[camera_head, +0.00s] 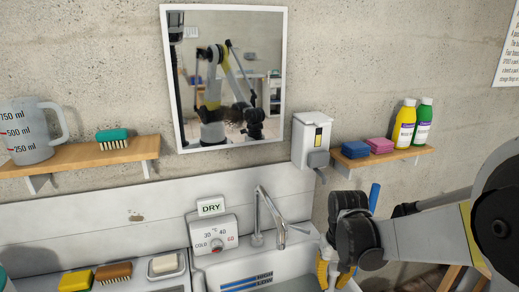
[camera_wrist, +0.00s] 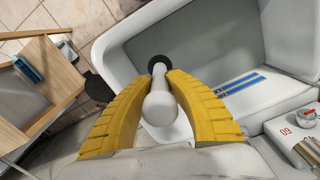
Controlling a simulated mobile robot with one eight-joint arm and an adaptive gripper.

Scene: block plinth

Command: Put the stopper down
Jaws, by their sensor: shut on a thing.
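The stopper (camera_wrist: 159,108) is a pale rod with a rounded near end, held between my yellow fingers in the wrist view. A black round shape (camera_wrist: 158,62) shows at its far end; I cannot tell whether it is part of the stopper or a drain hole beyond. My gripper (camera_wrist: 164,74) is shut on the stopper, over the left part of the white sink (camera_wrist: 220,45). In the head view my gripper (camera_head: 335,272) is low, right of the tap, and the stopper is mostly hidden there.
The tap (camera_head: 262,220) and dial box (camera_head: 214,235) stand left of my gripper. A soap dispenser (camera_head: 311,142) hangs above. A shelf (camera_head: 385,158) holds sponges and two bottles. In the wrist view a wooden unit (camera_wrist: 50,85) with a blue thing stands left of the sink.

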